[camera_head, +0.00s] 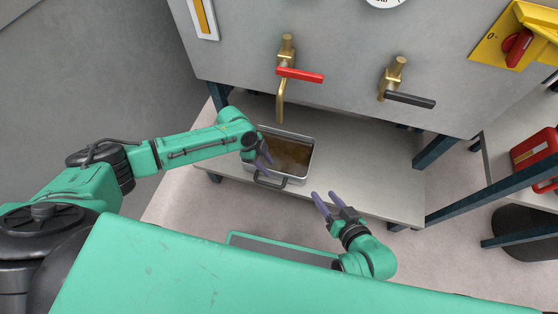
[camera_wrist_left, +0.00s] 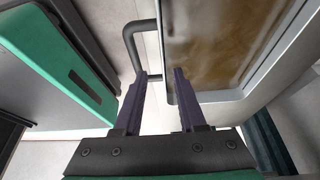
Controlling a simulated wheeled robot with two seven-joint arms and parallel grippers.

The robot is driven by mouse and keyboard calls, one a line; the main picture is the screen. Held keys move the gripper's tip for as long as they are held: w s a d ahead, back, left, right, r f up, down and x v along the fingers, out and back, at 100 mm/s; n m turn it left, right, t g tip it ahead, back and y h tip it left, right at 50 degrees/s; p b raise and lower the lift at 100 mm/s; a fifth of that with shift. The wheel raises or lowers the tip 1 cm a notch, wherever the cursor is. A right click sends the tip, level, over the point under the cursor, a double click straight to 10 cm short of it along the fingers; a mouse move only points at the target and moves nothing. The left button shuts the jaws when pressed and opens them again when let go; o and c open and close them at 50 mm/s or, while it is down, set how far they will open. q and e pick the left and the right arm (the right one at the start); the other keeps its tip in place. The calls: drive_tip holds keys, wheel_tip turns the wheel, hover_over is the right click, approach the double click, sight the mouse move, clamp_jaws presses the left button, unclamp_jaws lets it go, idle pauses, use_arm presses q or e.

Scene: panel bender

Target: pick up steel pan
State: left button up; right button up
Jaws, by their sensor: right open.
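The steel pan (camera_head: 299,180) is a rectangular metal pan with a brown inside, standing on the low shelf below the brass taps. Its dark bar handle (camera_head: 270,181) is on the front side. In the left wrist view the pan (camera_wrist_left: 262,78) fills the upper right and the handle (camera_wrist_left: 129,42) loops out to the left. My left gripper (camera_head: 265,158) is open at the pan's left front edge; in its wrist view the fingers (camera_wrist_left: 160,82) are apart, near the rim and handle. I cannot tell whether they touch. My right gripper (camera_head: 323,198) is open and empty, in front of the shelf.
A red-handled brass tap (camera_head: 297,75) hangs above the pan, and a black-handled tap (camera_head: 405,98) is to its right. The shelf (camera_head: 365,170) is bare right of the pan. Dark blue legs (camera_head: 435,152) stand at the shelf's right end.

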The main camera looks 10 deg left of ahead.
sight(279, 179)
use_arm(q)
drive_tip(key=b+x, duration=0.1)
drive_tip(key=x, duration=0.2)
drive_tip(key=b+x, duration=0.2)
drive_tip(key=x, duration=0.1)
drive_tip(key=b+x, duration=0.1)
drive_tip(key=x, duration=0.1)
drive_tip(key=shift+w+a, duration=0.2)
drive_tip(key=shift+w, duration=0.1)
drive_tip(key=shift+r, duration=0.15)
use_arm(e)
drive_tip(key=shift+m+t, duration=0.4)
drive_tip(key=shift+t, duration=0.3)
drive_tip(key=f, duration=0.4)
drive_tip(key=shift+a+f, duration=0.2)
drive_tip(key=shift+a, duration=0.2)
use_arm(q)
clamp_jaws()
